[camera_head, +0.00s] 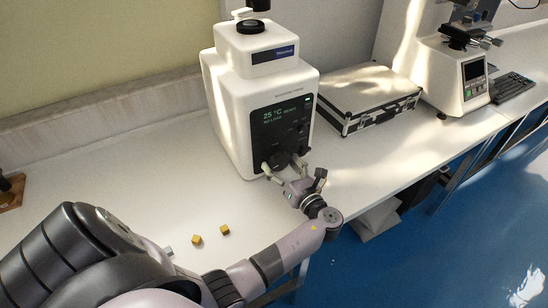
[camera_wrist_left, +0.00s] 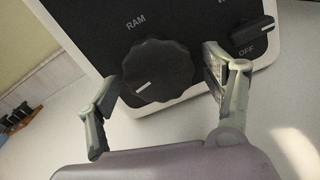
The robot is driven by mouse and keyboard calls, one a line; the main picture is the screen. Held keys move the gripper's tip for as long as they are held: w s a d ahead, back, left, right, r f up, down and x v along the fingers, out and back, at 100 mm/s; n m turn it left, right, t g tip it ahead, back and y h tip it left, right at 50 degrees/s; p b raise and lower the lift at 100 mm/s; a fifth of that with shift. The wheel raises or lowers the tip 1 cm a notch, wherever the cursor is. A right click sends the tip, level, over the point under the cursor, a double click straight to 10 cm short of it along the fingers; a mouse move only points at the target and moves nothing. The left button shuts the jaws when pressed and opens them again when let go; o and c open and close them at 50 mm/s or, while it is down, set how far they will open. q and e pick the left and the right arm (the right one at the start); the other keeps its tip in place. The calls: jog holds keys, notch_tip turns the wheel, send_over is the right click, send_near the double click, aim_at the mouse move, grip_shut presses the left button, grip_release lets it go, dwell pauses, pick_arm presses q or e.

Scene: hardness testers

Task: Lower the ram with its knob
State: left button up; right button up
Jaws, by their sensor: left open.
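The white tester (camera_head: 232,112) stands on the bench with a dark front panel and a lit display (camera_head: 280,114). Its large black ram knob (camera_wrist_left: 157,70), under the label RAM, fills the middle of the left wrist view, its white mark pointing to the lower left. My left gripper (camera_head: 284,168) is at the lower front of the tester. In the left wrist view its open fingers (camera_wrist_left: 160,92) stand on either side of the knob, with a gap visible on the left. Whether the right finger touches it I cannot tell. My right gripper is not in view.
A smaller knob (camera_wrist_left: 252,34) marked OFF sits close to the right finger. Yellow cubes (camera_head: 197,239) lie on the bench near my left arm. A silver case (camera_head: 362,95) and another tester (camera_head: 448,75) stand to the right. The bench's front edge runs beneath my arm.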

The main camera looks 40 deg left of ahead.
pick_arm(q)
jog(key=shift+r, duration=0.1)
jog(key=shift+c, duration=1.2)
jog(key=c, duration=0.9)
jog(key=shift+n, duration=0.3)
